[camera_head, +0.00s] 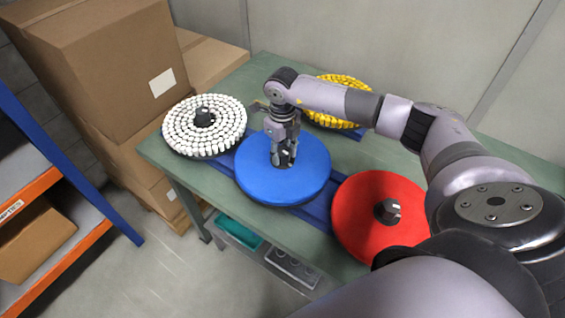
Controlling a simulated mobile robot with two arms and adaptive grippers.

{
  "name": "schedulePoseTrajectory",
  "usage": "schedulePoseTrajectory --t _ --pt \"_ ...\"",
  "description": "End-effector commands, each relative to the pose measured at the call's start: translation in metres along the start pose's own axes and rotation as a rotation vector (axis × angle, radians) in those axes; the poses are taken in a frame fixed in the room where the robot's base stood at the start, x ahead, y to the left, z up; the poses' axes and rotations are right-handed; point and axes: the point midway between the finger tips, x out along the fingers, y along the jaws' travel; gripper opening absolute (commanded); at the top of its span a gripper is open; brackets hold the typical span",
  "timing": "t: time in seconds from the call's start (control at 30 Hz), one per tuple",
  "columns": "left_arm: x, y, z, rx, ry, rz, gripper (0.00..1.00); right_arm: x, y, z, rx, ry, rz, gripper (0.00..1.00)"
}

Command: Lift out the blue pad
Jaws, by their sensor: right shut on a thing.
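The blue pad (258,181) is a round disc in the middle of the green table (163,151). It sits in a row between a white studded disc and a red disc, over a dark blue strip. My right gripper (284,156) points down at the centre of the blue pad and is shut on its dark central knob, partly hidden by the fingers. I cannot tell whether the pad touches the strip. My left gripper is not in view.
A white studded disc (176,132) lies at the left, a red disc (365,222) at the right, and a yellow studded disc (345,82) behind my right arm. Cardboard boxes (95,60) stand beyond the table's left end. A blue and orange shelf (60,250) stands at far left.

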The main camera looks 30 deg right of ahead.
Motion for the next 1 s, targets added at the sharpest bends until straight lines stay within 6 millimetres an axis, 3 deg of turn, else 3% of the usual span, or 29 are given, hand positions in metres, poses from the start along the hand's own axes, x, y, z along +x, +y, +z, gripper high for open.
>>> schedulePoseTrajectory --t 0.43,1.0 --pt "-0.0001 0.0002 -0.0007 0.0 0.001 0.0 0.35 -0.0004 -0.0003 0.0 0.0 0.0 0.0 0.0" --pt "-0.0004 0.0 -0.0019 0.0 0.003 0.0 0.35 -0.0027 -0.0005 0.0014 0.001 -0.005 0.0 0.0"
